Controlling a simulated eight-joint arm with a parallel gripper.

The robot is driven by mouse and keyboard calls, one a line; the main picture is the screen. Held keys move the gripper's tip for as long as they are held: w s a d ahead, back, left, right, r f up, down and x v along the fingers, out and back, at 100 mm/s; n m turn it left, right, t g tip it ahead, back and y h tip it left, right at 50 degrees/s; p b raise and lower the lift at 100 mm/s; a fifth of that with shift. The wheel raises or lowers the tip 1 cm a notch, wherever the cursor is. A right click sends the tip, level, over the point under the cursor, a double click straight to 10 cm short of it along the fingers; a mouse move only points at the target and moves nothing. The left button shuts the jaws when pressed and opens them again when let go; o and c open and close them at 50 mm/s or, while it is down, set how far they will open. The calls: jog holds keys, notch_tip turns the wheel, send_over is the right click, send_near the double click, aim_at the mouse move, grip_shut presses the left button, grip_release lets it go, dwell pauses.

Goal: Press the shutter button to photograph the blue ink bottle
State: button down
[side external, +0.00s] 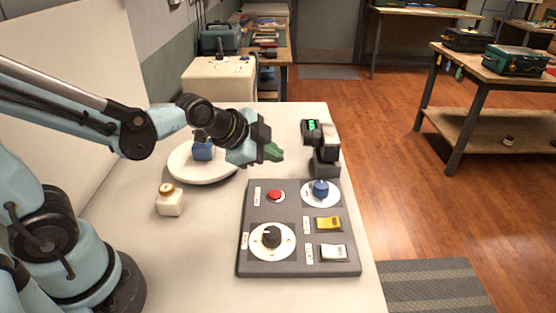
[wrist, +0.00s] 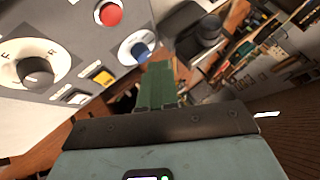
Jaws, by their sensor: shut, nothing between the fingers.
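The blue ink bottle (side external: 203,151) stands on a white round turntable (side external: 181,174), partly hidden behind my arm. A grey control panel (side external: 290,265) lies in front. It has a red button (side external: 275,196), a blue knob (side external: 320,188), a yellow switch (side external: 328,224), a white switch (side external: 333,252) and a black dial (side external: 271,237). Their labels are too small to read. My gripper (side external: 273,152) has green fingers, shut and empty, in the air beyond the panel. In the wrist view its fingers (wrist: 157,80) appear beside the blue knob (wrist: 141,50), below the red button (wrist: 110,14).
A dark camera-like device (side external: 326,160) with a green display stands behind the panel at right. A cream bottle with a gold cap (side external: 169,201) stands left of the panel. The table's right edge runs close beside the panel.

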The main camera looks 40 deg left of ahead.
aim_at(272, 196)
jog(key=shift+f, duration=3.7)
jog(key=shift+f, duration=0.2)
jog(key=shift+f, duration=0.25)
jog(key=shift+r, duration=0.15)
jog(key=shift+r, duration=0.3)
jog(key=shift+r, duration=0.1)
jog(key=shift+r, duration=2.4)
